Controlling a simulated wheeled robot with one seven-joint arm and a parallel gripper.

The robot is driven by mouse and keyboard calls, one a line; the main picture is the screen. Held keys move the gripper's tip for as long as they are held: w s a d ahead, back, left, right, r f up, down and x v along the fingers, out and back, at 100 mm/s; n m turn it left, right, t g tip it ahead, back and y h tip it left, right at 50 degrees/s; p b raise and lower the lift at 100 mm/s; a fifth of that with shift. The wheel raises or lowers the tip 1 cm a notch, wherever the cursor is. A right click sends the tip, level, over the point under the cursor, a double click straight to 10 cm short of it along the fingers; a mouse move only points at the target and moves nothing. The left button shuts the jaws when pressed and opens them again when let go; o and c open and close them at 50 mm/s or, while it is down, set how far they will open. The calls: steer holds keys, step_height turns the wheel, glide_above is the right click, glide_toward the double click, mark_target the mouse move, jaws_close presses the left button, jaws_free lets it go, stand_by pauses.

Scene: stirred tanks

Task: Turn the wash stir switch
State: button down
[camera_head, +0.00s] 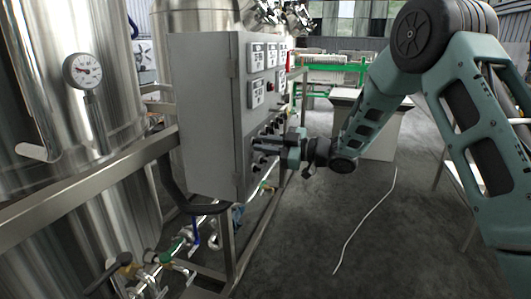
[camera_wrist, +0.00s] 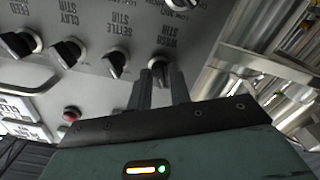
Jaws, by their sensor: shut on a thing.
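The wash stir switch (camera_wrist: 158,64) is a black knob on the grey control panel, under a "WASH STIR" label in the wrist view. My gripper (camera_wrist: 160,80) is at the panel with its two fingers shut on this knob; the fingers hide part of it. In the head view my gripper (camera_head: 262,147) reaches the lower right part of the control cabinet (camera_head: 205,110), and the knob itself is hidden there.
The settle stir knob (camera_wrist: 115,64) is just left of my fingers, with more knobs (camera_wrist: 68,50) beyond it. A red button (camera_wrist: 71,113) is below. Steel tanks (camera_head: 90,60) and pipes with valves (camera_head: 165,258) stand left. Open floor (camera_head: 350,220) lies right.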

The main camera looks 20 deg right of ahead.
steer(key=shift+n, duration=0.4)
steer(key=c, duration=1.5)
jaws_free()
steer(key=b+v, duration=0.1)
steer(key=v, duration=1.6)
steer(key=shift+s+d, duration=0.15)
steer(key=shift+d, duration=0.05)
